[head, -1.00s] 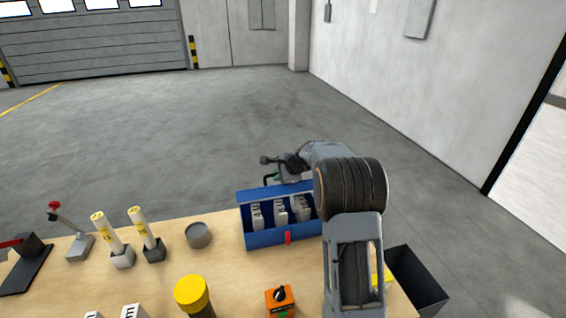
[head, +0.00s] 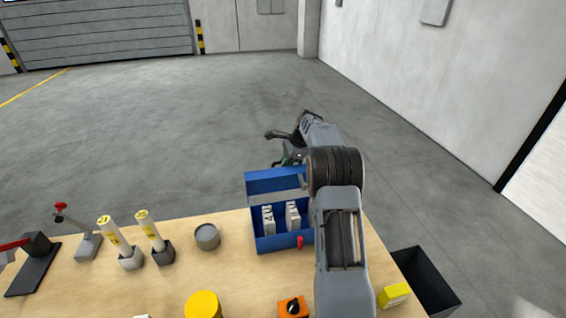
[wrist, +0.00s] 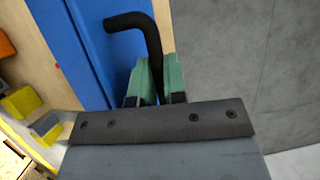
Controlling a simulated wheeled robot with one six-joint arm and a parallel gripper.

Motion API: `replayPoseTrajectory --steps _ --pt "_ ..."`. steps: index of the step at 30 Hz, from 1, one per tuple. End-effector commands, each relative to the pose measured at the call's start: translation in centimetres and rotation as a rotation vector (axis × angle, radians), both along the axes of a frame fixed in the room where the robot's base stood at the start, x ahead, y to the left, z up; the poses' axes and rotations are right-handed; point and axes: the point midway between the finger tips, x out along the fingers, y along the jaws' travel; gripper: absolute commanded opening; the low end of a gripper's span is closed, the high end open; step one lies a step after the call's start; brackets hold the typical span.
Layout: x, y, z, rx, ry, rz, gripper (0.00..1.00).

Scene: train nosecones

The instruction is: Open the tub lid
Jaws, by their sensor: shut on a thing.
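A blue tub (head: 284,243) stands at the back of the wooden bench with white blocks inside. Its blue lid (head: 272,181) is raised along the far side, so the inside shows; my arm hides the tub's right part. My gripper (head: 288,160) is beyond the lid, small and partly hidden there. In the wrist view, my gripper (wrist: 159,78) has its green fingers shut on a bent black handle (wrist: 128,20), beside the blue lid surface (wrist: 84,45).
A grey round dish (head: 207,236), two yellow-topped tubes (head: 113,236), a yellow-capped jar (head: 203,305) and an orange switch box (head: 293,309) stand on the bench (head: 190,273). A dark bin (head: 430,285) is at the right. Floor beyond is clear.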

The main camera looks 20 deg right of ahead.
Motion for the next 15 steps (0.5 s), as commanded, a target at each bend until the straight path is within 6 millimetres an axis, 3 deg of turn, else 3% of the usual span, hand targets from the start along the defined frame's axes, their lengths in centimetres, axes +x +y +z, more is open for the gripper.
replayPoseTrajectory --steps 15 --pt "1.08 -0.53 -0.37 0.021 0.093 -0.005 0.0"
